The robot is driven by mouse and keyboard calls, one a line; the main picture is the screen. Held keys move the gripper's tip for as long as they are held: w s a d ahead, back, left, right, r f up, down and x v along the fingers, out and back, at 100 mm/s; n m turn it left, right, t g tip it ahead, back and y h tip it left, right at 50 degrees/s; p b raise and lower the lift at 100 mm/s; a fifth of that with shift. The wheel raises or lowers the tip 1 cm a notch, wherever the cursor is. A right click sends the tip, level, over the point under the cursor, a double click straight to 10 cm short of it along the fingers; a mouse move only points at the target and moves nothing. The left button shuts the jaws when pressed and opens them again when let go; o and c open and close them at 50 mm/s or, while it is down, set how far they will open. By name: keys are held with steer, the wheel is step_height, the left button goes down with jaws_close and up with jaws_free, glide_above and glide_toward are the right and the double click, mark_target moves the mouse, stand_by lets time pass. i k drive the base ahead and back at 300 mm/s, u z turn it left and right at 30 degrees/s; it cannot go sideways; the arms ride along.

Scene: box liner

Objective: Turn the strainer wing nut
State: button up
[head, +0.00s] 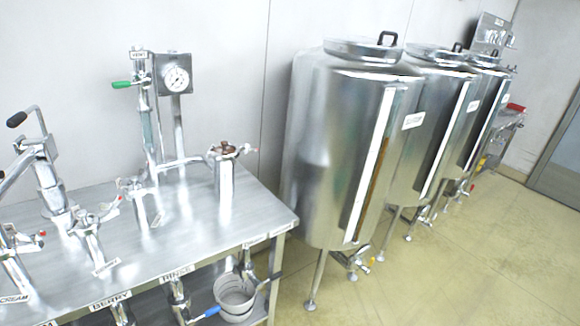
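An upright metal cylinder (224,188) stands near the right end of the steel bench. On its top is a small brownish cap with side arms (225,149), which looks like the strainer wing nut. A red tip shows by its right arm. The nut is small in the picture, so I cannot tell its exact angle. A pipe joins the cylinder from the left. My gripper is not in view.
The bench (200,240) carries a pressure gauge (177,78), a green-handled valve (122,84) and several metal fittings at left. A bucket (236,296) sits below. Several tall tanks (345,150) stand to the right. Floor (430,280) in front of them is clear.

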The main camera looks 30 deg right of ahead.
mark_target(248, 149)
steer(key=z, duration=0.3)
steer(key=k, duration=0.85)
steer(key=z, duration=0.65)
steer(key=i, duration=2.1)
steer(key=u, duration=0.7)
